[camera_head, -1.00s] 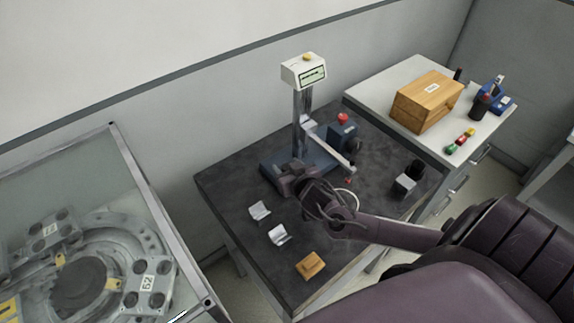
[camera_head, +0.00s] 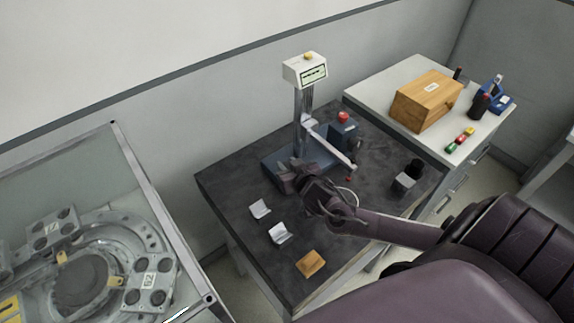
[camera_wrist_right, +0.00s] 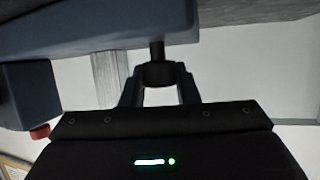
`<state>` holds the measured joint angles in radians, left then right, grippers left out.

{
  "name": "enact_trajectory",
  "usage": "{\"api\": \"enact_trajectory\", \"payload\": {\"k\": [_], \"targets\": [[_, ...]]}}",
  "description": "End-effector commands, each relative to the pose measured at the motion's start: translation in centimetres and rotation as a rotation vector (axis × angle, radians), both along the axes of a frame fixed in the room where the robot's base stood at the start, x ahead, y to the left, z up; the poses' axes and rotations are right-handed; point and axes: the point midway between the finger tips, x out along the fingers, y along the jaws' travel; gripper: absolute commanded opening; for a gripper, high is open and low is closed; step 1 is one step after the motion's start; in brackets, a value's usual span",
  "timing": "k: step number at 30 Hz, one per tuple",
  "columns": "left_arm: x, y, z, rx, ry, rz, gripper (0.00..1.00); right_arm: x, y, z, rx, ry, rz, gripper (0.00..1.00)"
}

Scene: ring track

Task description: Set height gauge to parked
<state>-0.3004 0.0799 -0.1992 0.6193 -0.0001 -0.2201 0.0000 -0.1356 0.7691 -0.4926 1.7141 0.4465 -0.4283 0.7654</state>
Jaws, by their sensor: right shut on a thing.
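The height gauge stands on the dark-topped table. It has a blue-grey base (camera_head: 272,164), an upright metal column (camera_head: 301,118), a white display head (camera_head: 304,70) on top and a metal arm (camera_head: 327,144) reaching to the right. My right gripper (camera_head: 283,178) is at the front of the base and hides part of it. In the right wrist view, the right gripper (camera_wrist_right: 158,92) is shut on a black knob (camera_wrist_right: 158,72) on a dark stem at the blue-grey base (camera_wrist_right: 90,28). My left gripper is not in view.
Two small pale angled blocks (camera_head: 279,234) and a wooden block (camera_head: 311,263) lie on the near part of the table. A blue box with a red button (camera_head: 343,117) stands behind the gauge arm. A ring track (camera_head: 85,280) under a clear cover is at left.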

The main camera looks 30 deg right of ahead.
Motion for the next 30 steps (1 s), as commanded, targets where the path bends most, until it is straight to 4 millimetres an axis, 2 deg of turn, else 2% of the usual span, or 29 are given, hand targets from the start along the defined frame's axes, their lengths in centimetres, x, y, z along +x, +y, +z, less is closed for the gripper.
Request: {"api": "enact_trajectory", "payload": {"k": [1, 6, 12, 15, 18, 27, 28, 30], "targets": [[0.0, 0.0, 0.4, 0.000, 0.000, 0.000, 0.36, 0.1, -1.8, 0.2, -0.013, 0.000, -0.015, 0.00], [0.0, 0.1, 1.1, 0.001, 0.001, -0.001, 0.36, 0.5, -7.1, 0.4, -0.017, 0.000, -0.021, 0.00], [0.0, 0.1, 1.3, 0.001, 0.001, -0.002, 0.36, 1.0, -12.3, 0.3, -0.015, -0.002, -0.022, 0.00], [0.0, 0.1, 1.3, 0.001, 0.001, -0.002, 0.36, 1.1, -13.7, 0.3, -0.013, -0.003, -0.021, 0.00], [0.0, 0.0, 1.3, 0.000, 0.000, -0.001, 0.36, 1.1, -14.3, 0.3, -0.010, -0.002, -0.019, 0.00], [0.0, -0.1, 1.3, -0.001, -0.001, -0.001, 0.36, 1.1, -14.5, 0.4, -0.012, -0.005, -0.021, 0.00], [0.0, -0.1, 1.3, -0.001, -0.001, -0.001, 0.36, 1.1, -14.5, 0.4, -0.012, -0.005, -0.021, 0.32], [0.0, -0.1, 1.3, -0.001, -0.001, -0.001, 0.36, 1.2, -14.4, 0.4, -0.012, -0.005, -0.020, 0.41]]}}
